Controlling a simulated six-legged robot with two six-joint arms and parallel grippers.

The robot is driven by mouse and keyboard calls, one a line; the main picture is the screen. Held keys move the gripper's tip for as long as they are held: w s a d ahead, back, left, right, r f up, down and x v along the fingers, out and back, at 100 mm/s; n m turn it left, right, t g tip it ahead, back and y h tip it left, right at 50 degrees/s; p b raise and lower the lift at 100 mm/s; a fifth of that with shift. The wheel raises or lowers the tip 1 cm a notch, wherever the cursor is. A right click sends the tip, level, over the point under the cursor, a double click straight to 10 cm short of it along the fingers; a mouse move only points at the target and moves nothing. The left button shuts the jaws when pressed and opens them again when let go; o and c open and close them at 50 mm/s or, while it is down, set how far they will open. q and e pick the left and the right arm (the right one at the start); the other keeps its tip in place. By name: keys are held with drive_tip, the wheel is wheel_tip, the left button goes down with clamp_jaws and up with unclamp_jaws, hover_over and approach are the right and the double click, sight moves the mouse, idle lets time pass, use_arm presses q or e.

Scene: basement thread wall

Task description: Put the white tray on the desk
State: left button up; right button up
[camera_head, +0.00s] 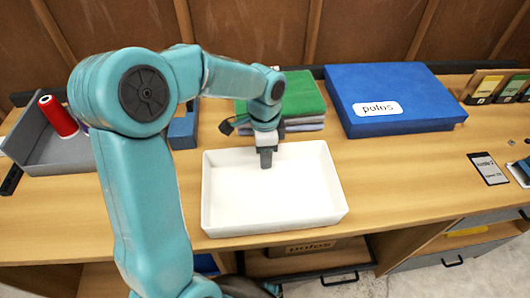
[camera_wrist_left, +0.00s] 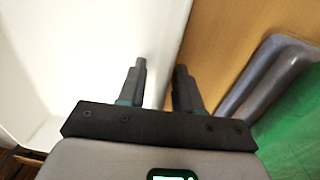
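The white tray (camera_head: 222,225) is shallow, rectangular and empty. It appears to rest on the wooden desk (camera_head: 400,175) near the front edge, in the middle of the head view. My left gripper (camera_head: 266,160) points down at the tray's far wall, with a finger showing just inside it. In the left wrist view, my left gripper (camera_wrist_left: 160,68) has its fingers apart. The white tray (camera_wrist_left: 90,50) fills the left side, and its wall edge runs between the fingers. Whether they touch it is unclear. My right gripper is not in view.
A stack of green and grey cloths (camera_head: 303,95) lies just behind the tray. A blue "polos" box (camera_head: 400,90) is at the back right. A grey bin (camera_head: 45,150) with a red thread spool (camera_head: 58,116) stands left. Bare desk lies right of the tray.

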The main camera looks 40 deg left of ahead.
use_arm(q)
wheel_tip(320, 180, up, 12)
drive_tip(key=p, duration=0.2)
drive_tip(key=shift+w+a+r, duration=0.15)
drive_tip(key=shift+w+a, duration=0.1)
drive_tip(key=shift+a, duration=0.05)
drive_tip(key=shift+s, duration=0.1)
idle(0.4)
